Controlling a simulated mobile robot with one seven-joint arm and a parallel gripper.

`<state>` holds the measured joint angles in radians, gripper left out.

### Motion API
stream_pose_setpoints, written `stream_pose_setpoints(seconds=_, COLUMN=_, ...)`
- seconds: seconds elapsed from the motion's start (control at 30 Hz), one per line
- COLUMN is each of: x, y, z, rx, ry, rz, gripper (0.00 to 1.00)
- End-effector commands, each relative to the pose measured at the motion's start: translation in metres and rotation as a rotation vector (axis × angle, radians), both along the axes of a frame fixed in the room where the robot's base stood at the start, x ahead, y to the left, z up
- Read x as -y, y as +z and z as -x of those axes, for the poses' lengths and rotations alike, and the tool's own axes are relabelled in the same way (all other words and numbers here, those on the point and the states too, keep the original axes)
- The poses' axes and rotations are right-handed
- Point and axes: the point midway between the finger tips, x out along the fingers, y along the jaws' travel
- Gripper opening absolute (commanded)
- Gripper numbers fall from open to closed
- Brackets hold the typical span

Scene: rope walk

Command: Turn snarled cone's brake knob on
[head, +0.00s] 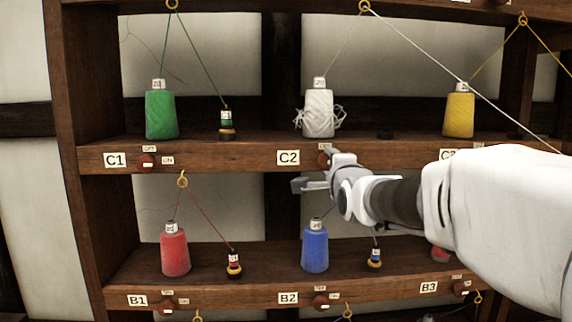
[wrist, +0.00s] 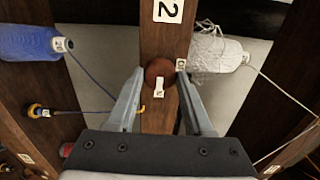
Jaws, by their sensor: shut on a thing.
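The snarled cone (head: 318,113) is white, with loose loops of yarn bulging at both sides, and stands upright on the upper shelf above the C2 label (head: 288,158). It also shows at the upper right in the wrist view (wrist: 215,52). Its brake knob (wrist: 159,72) is a round red-brown disc on the shelf's front edge, with small white tags beside it. In the head view the knob (head: 323,158) is partly covered by my gripper (head: 315,174). In the wrist view my gripper's fingers (wrist: 160,80) are closed around the knob, one on each side. The knob's setting is not readable.
Green (head: 161,114) and yellow (head: 459,114) cones stand on the same shelf. Red (head: 174,252) and blue (head: 314,249) cones stand below, near my arm. A white thread (head: 460,80) slants from a ring down to the right, above my arm.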

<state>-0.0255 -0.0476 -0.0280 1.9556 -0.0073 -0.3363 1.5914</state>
Motion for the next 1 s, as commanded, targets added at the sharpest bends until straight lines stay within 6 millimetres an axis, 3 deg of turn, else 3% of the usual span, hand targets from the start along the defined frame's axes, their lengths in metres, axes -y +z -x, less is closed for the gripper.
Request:
stream_pose_setpoints(seconds=0.07, x=0.000, y=0.001, z=0.000, rx=0.002, ry=0.000, rz=-0.002, gripper=0.00)
stream_pose_setpoints(seconds=0.1, x=0.000, y=0.001, z=0.000, rx=0.002, ry=0.000, rz=-0.002, gripper=0.53)
stream_pose_setpoints(seconds=0.27, x=0.000, y=0.001, z=0.000, rx=0.002, ry=0.000, rz=-0.001, gripper=0.81)
stream_pose_setpoints(seconds=0.67, x=0.000, y=0.001, z=0.006, rx=0.001, ry=0.000, rz=0.000, gripper=0.81)
stream_pose_setpoints(seconds=1.0, x=-0.001, y=0.002, z=0.060, rx=0.004, ry=0.001, rz=-0.001, gripper=0.81)
